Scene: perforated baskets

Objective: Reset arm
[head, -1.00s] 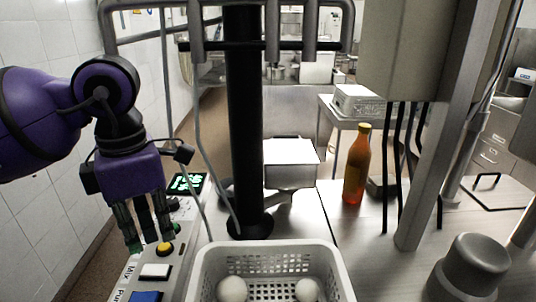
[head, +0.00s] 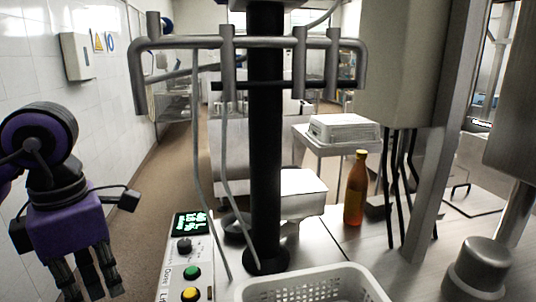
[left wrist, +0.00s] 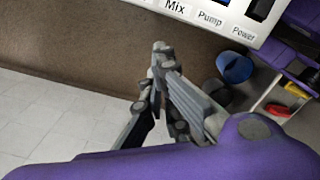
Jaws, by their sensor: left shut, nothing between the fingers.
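My purple left gripper (head: 90,282) hangs with its fingers pointing down at the lower left of the head view, left of the control panel and apart from it. In the left wrist view its fingers (left wrist: 160,85) are closed together with nothing between them. The panel's labelled edge (left wrist: 205,15) shows above the fingers there, with the words Mix, Pump and Power. My right gripper is in neither view.
The control panel (head: 180,262) has a lit display, a knob, and green and yellow buttons. A white perforated basket (head: 330,277) stands at the bottom centre. A black post (head: 265,150), an amber bottle (head: 356,190) and a grey cylinder (head: 478,268) stand on the steel counter.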

